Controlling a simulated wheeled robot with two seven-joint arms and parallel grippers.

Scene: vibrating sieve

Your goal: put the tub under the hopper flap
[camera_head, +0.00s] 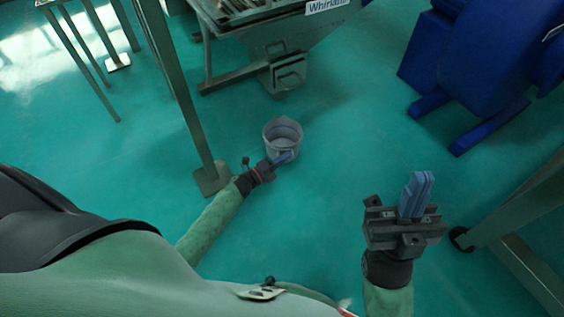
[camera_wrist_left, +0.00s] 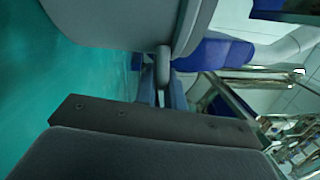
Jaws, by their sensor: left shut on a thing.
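The grey tub (camera_head: 283,128) is upright and looks empty, near the middle of the head view, just in front of the hopper. My left gripper (camera_head: 283,158) is at the tub's near side and shut on it. In the left wrist view the tub (camera_wrist_left: 130,22) fills the top, with the fingers (camera_wrist_left: 165,85) at its wall. The hopper flap (camera_head: 289,72) is a metal piece with a handle at the hopper's lower end, beyond the tub. My right gripper (camera_head: 418,192) is empty at the right, its blue fingers close together; whether a gap remains is unclear.
The sieve machine's frame (camera_head: 222,80) stands at the back. A green post with a foot plate (camera_head: 212,177) rises just left of my left gripper. A blue machine (camera_head: 470,60) is at the back right, and a green frame (camera_head: 510,215) at the right. Green floor between is clear.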

